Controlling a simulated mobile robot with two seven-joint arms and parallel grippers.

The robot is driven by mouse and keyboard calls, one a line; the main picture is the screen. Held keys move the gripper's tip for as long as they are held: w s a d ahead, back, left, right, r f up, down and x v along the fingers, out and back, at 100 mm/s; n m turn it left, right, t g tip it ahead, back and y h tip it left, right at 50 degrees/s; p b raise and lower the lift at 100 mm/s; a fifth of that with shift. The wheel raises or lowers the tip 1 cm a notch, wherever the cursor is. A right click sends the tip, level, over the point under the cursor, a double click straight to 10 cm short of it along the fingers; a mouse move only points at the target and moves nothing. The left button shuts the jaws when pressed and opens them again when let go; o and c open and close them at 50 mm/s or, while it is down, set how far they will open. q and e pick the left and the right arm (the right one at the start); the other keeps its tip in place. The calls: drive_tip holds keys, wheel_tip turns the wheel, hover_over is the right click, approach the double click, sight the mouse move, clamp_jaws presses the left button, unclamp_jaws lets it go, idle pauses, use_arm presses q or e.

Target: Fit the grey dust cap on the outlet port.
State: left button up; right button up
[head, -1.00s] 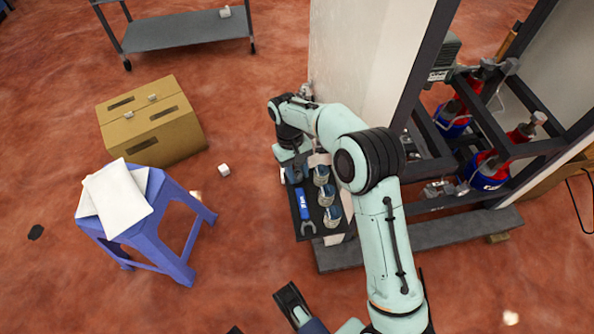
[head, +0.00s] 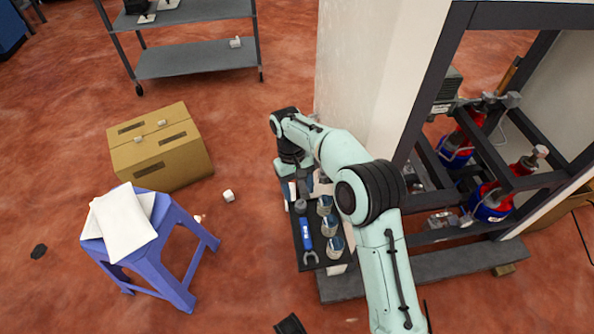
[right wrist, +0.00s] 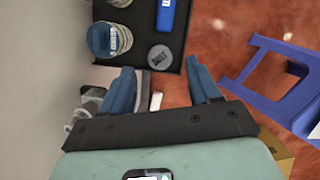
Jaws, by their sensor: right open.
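A round grey cap (head: 300,206), apparently the dust cap, lies flat on a black tray (head: 312,267), just above the blue wrench. It also shows in the right wrist view (right wrist: 160,55), with a dark mark on top. My right gripper (head: 298,187) points down at the tray's far end, open. In the right wrist view its two blue fingers (right wrist: 164,86) stand wide apart with nothing gripped, the cap just beyond the gap. A dark part of my left gripper (head: 290,325) shows at the bottom edge; its jaws cannot be judged. I cannot pick out the outlet port with certainty.
A blue wrench (head: 306,232) and several silver cans (head: 326,206) share the tray. A pale panel (head: 365,80) and dark frame (head: 432,90) rise close to the right arm.

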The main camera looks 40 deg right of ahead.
use_arm(q)
drive_tip(key=shift+s+d+r+g+p, duration=0.15)
drive_tip(key=shift+s+d+r+p, duration=0.25)
drive_tip(key=shift+s+r, duration=0.25)
drive_tip(key=shift+s+d+r+g+p, duration=0.15)
drive_tip(key=shift+s+d+r+p, duration=0.3)
drive_tip(key=shift+s, duration=0.25)
use_arm(e)
drive_tip(key=v, duration=0.7)
use_arm(q)
drive_tip(key=shift+a, duration=0.1)
